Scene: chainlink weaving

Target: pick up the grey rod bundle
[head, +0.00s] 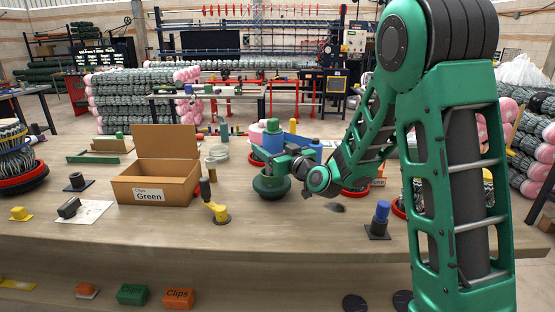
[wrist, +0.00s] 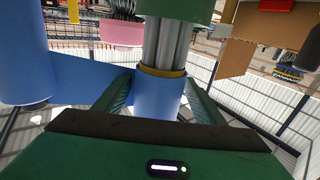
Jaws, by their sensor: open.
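The grey rod bundle (wrist: 168,42) stands in the wrist view, which looks upside down, between a green part (wrist: 175,8) and a yellow ring (wrist: 162,71) with a blue cylinder (wrist: 158,95). My gripper (wrist: 160,82) is open, with one green finger on each side of the bundle's ringed end. I cannot tell whether either finger touches it. In the head view my gripper (head: 290,160) is at a green round base (head: 270,186), below a blue cylinder with a green top (head: 272,126). The grey rods are mostly hidden there.
An open cardboard box labelled Green (head: 150,190) stands left on the workbench (head: 300,235). A blue-topped peg (head: 381,215) stands to the right. More blue containers (head: 300,141) stand close behind. The bench front is mostly clear.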

